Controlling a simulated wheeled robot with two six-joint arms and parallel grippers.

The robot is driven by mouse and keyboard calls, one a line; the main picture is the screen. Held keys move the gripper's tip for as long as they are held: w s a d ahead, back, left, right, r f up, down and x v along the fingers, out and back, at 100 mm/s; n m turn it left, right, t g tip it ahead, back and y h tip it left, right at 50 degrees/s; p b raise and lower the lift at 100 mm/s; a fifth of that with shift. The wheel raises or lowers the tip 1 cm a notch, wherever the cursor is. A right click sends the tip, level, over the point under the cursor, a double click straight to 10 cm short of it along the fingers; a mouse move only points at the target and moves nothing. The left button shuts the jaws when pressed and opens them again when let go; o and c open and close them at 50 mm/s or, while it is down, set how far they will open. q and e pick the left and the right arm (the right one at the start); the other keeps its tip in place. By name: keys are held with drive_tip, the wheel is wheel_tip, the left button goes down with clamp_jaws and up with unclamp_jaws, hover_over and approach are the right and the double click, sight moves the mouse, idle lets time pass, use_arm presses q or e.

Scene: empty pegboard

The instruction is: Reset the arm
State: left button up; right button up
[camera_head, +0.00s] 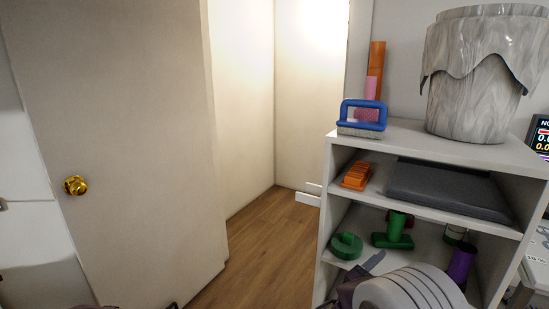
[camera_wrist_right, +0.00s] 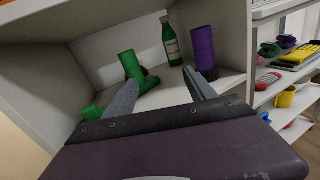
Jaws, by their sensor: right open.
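My right gripper (camera_wrist_right: 160,80) is open in the right wrist view. Its two grey fingers point into a shelf compartment, with nothing between them. A green cylinder on a green base (camera_wrist_right: 132,68) stands beyond the left finger, and a purple cylinder (camera_wrist_right: 203,48) stands beyond the right finger. In the head view my right gripper (camera_head: 372,264) is at the front of the lower shelf, mostly hidden by my own pale arm. My left gripper cannot be made out; only small dark scraps show at the bottom edge.
The white shelf unit (camera_head: 510,155) carries a blue-handled brush (camera_head: 363,113), a marbled grey bin (camera_head: 470,85), an orange item (camera_head: 357,176) and a dark grey slab (camera_head: 450,188). A green disc (camera_head: 346,245) and a green bottle (camera_wrist_right: 171,42) are lower down. Wooden floor (camera_head: 255,240) left of it is clear.

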drive_tip(key=s+d+f+m+g, duration=0.3)
drive_tip(key=s+d+m+g, duration=0.45)
drive_tip(key=s, duration=0.35)
drive_tip(key=s+a+f+m+g+y, duration=0.1)
drive_tip(key=s+f+m+g+y, duration=0.35)
drive_tip(key=s+f, duration=0.35)
drive_tip(key=s+a+f+m+y, duration=0.5)
drive_tip(key=a+m, duration=0.1)
drive_tip(key=a, duration=0.2)
drive_tip(key=w+a+f+m+t+y, duration=0.1)
drive_tip(key=w+a+m+y, duration=0.15)
drive_tip(key=a, duration=0.25)
drive_tip(key=w+a+f+m+y, duration=0.1)
drive_tip(key=a+m+y, duration=0.1)
drive_tip(key=a+m, duration=0.2)
wheel_tip(320, 180, up, 18)
drive_tip(key=w+a+t+p, duration=0.1)
drive_tip(key=w+p, duration=0.1)
drive_tip(key=p, duration=1.6)
